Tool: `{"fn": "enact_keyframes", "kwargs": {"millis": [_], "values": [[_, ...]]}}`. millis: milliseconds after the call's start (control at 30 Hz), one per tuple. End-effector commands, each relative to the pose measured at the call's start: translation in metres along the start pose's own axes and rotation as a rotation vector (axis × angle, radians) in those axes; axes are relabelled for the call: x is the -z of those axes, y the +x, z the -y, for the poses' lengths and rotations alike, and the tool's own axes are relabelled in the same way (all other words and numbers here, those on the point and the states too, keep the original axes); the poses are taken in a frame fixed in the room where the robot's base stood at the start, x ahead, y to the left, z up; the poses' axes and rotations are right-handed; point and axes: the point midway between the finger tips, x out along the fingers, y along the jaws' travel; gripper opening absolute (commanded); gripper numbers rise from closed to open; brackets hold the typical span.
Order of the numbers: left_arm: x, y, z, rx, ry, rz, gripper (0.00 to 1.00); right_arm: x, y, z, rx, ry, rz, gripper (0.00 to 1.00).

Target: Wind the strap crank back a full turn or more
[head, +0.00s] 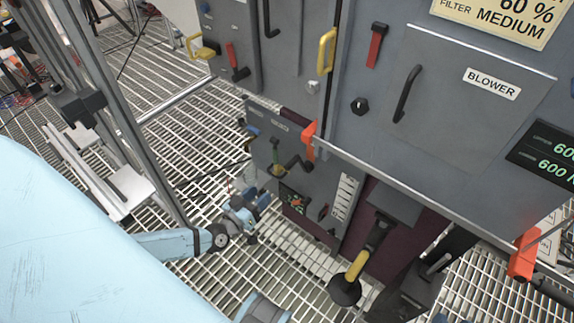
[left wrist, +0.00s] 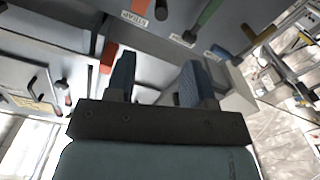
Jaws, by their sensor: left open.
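My left gripper (head: 252,203) is open and empty, low in front of a small grey control panel (head: 262,150). Its two blue-padded fingers (left wrist: 160,85) stand apart in the left wrist view, with nothing between them. The panel carries a dark crank-like handle (head: 295,162) and a green-handled lever (head: 275,155), which also shows in the left wrist view (left wrist: 209,12). A white label (left wrist: 133,18) there is too small and turned to read surely. I cannot tell for certain which handle is the strap crank. No handle is clearly touched by the fingers. My right gripper is not seen.
An orange bracket (head: 308,140) projects at the panel's upper right. A yellow-and-black handle with a round foot (head: 355,268) stands to the right. The blower cabinet (head: 450,95) overhangs behind. A metal frame post (head: 120,110) rises at left. Open grating floor (head: 175,140) lies between.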

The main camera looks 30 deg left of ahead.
Motion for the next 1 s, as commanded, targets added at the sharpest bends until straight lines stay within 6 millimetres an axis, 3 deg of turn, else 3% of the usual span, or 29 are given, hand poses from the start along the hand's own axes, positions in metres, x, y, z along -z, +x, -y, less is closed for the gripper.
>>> {"fn": "enact_keyframes", "kwargs": {"millis": [100, 233, 400, 800, 1000], "values": [[0.001, -0.001, 0.001, 0.002, 0.14, 0.001, 0.48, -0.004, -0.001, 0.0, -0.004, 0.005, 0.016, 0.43], [0.0, 0.002, 0.001, 0.003, 0.2, 0.0, 0.48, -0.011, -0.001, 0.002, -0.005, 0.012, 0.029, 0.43], [-0.001, 0.022, 0.002, 0.002, 0.204, -0.002, 0.48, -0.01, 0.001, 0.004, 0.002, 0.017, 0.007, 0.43], [-0.001, 0.105, 0.002, 0.003, 0.202, -0.003, 0.48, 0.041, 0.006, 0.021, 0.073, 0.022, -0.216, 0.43], [-0.001, 0.13, 0.002, 0.002, 0.202, 0.0, 0.48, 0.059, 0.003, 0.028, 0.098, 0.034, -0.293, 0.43]]}}
